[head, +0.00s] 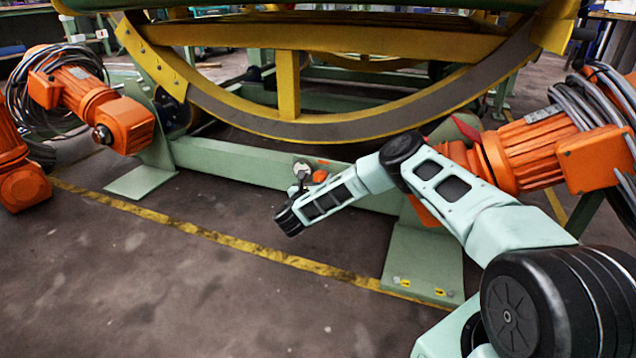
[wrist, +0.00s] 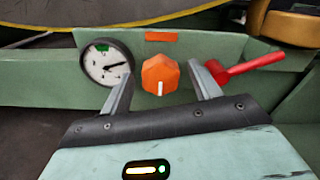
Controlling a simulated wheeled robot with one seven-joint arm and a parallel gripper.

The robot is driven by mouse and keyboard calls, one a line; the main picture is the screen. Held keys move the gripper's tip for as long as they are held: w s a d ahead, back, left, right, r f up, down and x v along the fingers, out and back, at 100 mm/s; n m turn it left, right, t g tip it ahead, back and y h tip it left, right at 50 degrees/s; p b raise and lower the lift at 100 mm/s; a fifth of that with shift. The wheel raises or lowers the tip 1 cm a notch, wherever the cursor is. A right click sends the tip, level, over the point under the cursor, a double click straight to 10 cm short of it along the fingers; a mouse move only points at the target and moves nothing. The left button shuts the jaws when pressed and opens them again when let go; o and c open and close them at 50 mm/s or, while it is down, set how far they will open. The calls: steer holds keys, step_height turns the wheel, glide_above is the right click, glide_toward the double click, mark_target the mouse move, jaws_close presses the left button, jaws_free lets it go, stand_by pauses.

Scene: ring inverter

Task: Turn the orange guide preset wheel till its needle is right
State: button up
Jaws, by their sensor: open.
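The orange guide preset wheel (wrist: 160,75) is a faceted knob with a white mark at its lower edge, on the green beam. It also shows in the head view (head: 320,176). Left of it in the wrist view is a round white gauge (wrist: 106,62) with a green zone at the top. Its black needle points right and slightly up, outside the green zone. The gauge also shows in the head view (head: 301,169). My gripper (wrist: 163,75) is open, with its fingers on either side of the wheel in the picture. I cannot tell whether they touch it.
A red lever (wrist: 246,67) sticks out just right of the right finger. An orange label (wrist: 161,37) is above the wheel. The green beam (head: 235,166) runs below the yellow ring (head: 290,130). Orange motors (head: 100,100) stand at left and right. The floor in front is clear.

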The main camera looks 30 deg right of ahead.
steer(key=c, duration=1)
steer(key=shift+o, duration=0.2)
steer(key=shift+r+p, duration=0.1)
steer(key=shift+p, duration=0.3)
